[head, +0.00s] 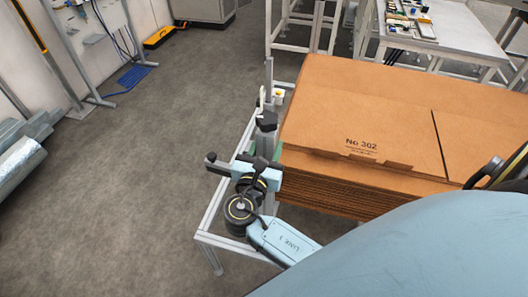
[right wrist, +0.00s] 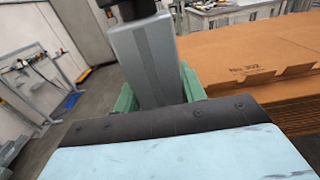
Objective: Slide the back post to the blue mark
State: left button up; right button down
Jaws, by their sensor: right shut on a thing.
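A grey upright post (right wrist: 148,62) with a dark top stands straight ahead in the right wrist view, between green blocks at its left and right. In the head view the post (head: 266,122) stands at the left edge of the carton stack, partly hidden by my wrist. My right gripper (head: 263,148) is at the post, shut on it. In the right wrist view my palm's dark edge hides the post's lower end. I cannot make out a blue mark in either view. My left gripper is not in view.
A stack of flat brown cartons (head: 370,120) lies right beside the post on a light metal frame (head: 215,215). The floor left of the frame is clear. A workbench (head: 440,35) stands behind, and a blue mat (head: 134,75) lies at the far left.

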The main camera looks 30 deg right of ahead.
aim_at(265, 154)
jog(key=x, duration=0.9)
jog(key=shift+w+d+p, duration=0.2)
jog(key=shift+p, duration=0.25)
jog(key=shift+r, duration=0.15)
jog(key=c, duration=1.3)
grip_release()
jog(key=o, duration=0.5)
jog(key=shift+w+d, duration=0.1)
jog(key=shift+w, duration=0.05)
jog(key=v, duration=1.3)
jog(key=shift+s+b, duration=0.25)
jog(key=shift+b, duration=0.1)
